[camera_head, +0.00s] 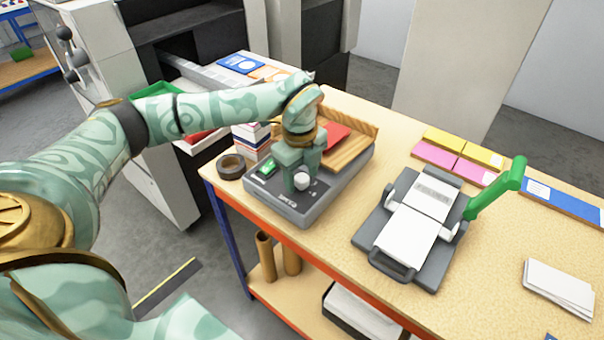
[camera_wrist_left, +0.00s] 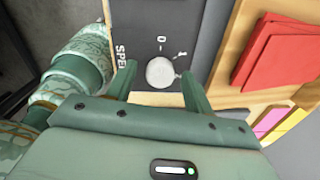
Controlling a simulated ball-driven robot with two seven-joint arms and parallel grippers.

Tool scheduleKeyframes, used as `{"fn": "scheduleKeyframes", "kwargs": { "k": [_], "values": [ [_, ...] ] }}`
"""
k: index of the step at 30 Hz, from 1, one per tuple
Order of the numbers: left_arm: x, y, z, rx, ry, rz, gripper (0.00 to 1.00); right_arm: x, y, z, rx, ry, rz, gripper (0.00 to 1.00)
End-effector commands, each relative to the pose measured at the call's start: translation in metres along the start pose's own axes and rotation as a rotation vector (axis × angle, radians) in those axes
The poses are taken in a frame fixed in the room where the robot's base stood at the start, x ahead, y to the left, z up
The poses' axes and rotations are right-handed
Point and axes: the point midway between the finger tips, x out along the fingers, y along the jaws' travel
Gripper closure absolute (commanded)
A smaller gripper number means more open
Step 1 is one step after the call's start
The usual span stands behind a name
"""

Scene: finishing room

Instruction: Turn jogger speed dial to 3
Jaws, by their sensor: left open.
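The jogger (camera_head: 270,206) is a dark grey machine with a wooden tray (camera_head: 347,151) at the workbench's far left corner. Its speed dial (camera_head: 301,181) is a round white knob on the front panel, beside a green switch (camera_head: 266,168). My left gripper (camera_head: 296,180) points down over the panel, partly hiding it. In the left wrist view, the open fingers stand on either side of the dial (camera_wrist_left: 160,72), with gaps showing. A 0 mark and part of the SPEED lettering show near it; the 3 mark cannot be made out. My right gripper is not in view.
Red sheets (camera_head: 334,136) lie in the jogger's tray. A brown tape roll (camera_head: 230,166) sits left of the jogger. A grey press with a green lever (camera_head: 498,190) stands to the right. Pink and yellow pads (camera_head: 449,157) lie behind it, and white cards (camera_head: 559,287) at far right.

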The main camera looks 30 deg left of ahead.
Motion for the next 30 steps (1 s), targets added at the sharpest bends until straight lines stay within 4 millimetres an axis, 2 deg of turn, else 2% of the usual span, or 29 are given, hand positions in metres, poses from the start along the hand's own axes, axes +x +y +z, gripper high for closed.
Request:
{"fn": "scheduleKeyframes", "kwargs": {
  "k": [6, 7, 9, 12, 23, 30],
  "values": [
    [0.000, 0.000, 0.000, 0.000, 0.000, -0.001, 0.48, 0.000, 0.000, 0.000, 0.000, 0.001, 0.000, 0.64],
    [0.000, 0.000, 0.000, 0.000, 0.000, 0.000, 0.51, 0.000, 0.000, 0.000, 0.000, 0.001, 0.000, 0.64],
    [0.000, 0.000, 0.000, 0.000, 0.000, 0.000, 0.70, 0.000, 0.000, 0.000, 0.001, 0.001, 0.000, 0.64],
    [0.000, 0.000, 0.000, 0.000, 0.000, 0.000, 0.92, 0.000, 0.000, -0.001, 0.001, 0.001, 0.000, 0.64],
    [-0.002, 0.000, 0.000, 0.042, 0.003, -0.001, 0.92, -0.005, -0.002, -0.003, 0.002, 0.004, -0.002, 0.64],
    [-0.004, 0.000, 0.000, 0.183, 0.008, -0.001, 0.92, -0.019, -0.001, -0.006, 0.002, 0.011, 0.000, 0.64]
  ]
}}
